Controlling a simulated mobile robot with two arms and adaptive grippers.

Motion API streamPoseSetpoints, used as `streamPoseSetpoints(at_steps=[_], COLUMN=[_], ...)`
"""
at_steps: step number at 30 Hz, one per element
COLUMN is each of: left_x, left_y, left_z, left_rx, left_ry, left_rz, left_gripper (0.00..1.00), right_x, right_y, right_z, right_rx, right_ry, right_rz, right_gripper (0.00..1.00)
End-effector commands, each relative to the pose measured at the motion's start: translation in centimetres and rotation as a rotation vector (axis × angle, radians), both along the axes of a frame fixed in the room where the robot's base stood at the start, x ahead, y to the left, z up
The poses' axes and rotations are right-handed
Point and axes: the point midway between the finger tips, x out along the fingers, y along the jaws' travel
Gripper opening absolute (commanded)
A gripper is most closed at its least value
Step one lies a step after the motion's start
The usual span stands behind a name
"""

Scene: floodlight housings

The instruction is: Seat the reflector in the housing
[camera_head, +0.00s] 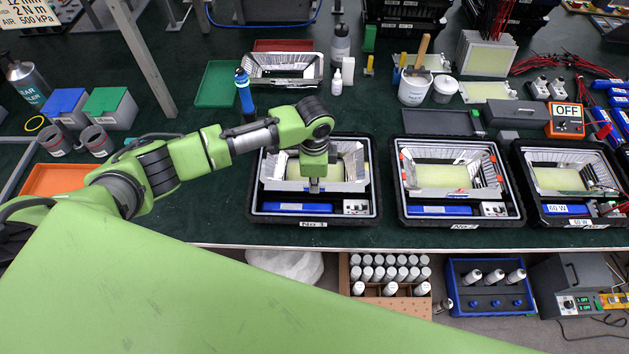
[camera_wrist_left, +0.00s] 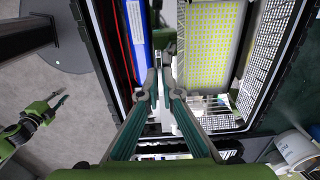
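The silver reflector (camera_head: 345,186) is at the left housing, No. 1 (camera_head: 252,205), over its yellow LED panel (camera_wrist_left: 208,45). My left gripper (camera_head: 314,184) points down at the middle of the reflector's front wall. In the left wrist view its fingers (camera_wrist_left: 160,82) are drawn close together on that wall, between the blue driver (camera_wrist_left: 137,35) and the panel. The reflector's mesh-like side (camera_wrist_left: 262,60) shows at right. It looks level and slightly raised, but its lower edge is hidden. My right gripper (camera_wrist_left: 55,103) hangs far off over the floor, small; its opening is unclear.
Housings No. 2 (camera_head: 403,215) and the 60 W one (camera_head: 530,216) stand to the right. Another reflector (camera_head: 283,68) lies behind. A white tub (camera_head: 413,90) stands at the back.

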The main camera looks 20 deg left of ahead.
Motion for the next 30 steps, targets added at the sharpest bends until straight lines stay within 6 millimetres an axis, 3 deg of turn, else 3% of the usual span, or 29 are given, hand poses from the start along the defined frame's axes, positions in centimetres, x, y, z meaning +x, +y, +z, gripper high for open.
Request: streamPoseSetpoints(at_steps=[26, 27, 28, 30], left_x=[0.0, 0.1, 0.1, 0.1], left_y=[0.0, 0.0, 0.0, 0.0], left_z=[-2.2, -2.1, -2.1, -2.1], left_rx=[-0.001, 0.000, 0.000, -0.001], left_ry=[-0.001, -0.002, -0.002, -0.001], left_rz=[0.000, 0.000, 0.000, 0.000], left_gripper=[0.00, 0.15, 0.23, 0.24], right_x=[0.0, 0.0, 0.0, 0.0], right_y=[0.0, 0.0, 0.0, 0.0], right_z=[-1.0, -1.0, -1.0, -1.0], right_rx=[0.000, 0.000, 0.000, 0.001], right_ry=[0.000, 0.000, 0.000, 0.000], right_rz=[0.000, 0.000, 0.000, 0.000], right_gripper=[0.24, 0.24, 0.24, 0.24])
